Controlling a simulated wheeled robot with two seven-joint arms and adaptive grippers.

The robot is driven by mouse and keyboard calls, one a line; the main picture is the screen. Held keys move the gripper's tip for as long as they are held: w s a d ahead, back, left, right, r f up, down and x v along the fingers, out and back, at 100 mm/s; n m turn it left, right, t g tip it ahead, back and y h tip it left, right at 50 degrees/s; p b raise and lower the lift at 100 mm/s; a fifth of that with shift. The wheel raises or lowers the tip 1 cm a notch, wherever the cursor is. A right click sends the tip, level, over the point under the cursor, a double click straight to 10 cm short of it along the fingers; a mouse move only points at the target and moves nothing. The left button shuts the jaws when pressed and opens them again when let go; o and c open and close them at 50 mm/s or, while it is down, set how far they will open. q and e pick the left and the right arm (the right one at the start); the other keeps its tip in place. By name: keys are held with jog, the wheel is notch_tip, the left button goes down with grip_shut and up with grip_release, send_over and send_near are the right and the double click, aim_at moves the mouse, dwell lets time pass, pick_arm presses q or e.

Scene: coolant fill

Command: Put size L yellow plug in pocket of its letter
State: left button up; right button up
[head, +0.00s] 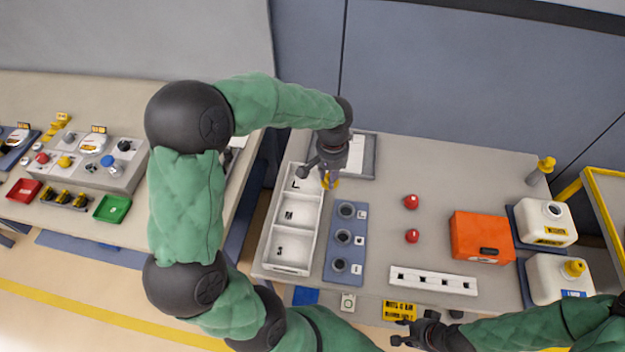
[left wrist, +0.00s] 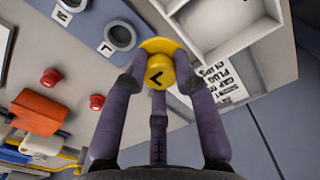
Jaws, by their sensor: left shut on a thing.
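My left gripper (head: 328,180) is shut on a yellow plug (left wrist: 160,68), whose face towards the left wrist camera carries a black L. The plug is partly hidden by the gripper in the head view. A white tray (head: 266,239) has three pockets in a column, marked L at the far end, M in the middle and S nearest. The gripper with the plug is at the right side of the L pocket, near the far end of a blue block (head: 330,262) with three round sockets. My right gripper (head: 402,333) is open and empty at the table's front edge.
Two red knobs (head: 411,202), an orange box (head: 481,237) and a white slotted strip (head: 433,281) stand right of the block. White canisters (head: 546,222) are at the far right. A printed sheet (head: 358,155) lies behind the gripper.

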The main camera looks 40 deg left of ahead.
pick_arm(q)
jog(key=b, duration=0.2)
send_over(314, 186)
jog(key=f, duration=0.6)
jog(key=shift+s+d+f, duration=0.15)
jog(key=shift+d, duration=0.2)
jog(key=shift+a+f, duration=0.15)
jog(key=shift+f, duration=0.1)
jog(key=shift+a+f, duration=0.15)
jog(key=shift+f, duration=1.5)
jog(key=shift+f+b, duration=0.2)
jog(key=shift+b, duration=0.15)
jog(key=o, duration=0.8)
jog(key=shift+o, duration=0.2)
jog(key=shift+r, duration=0.1)
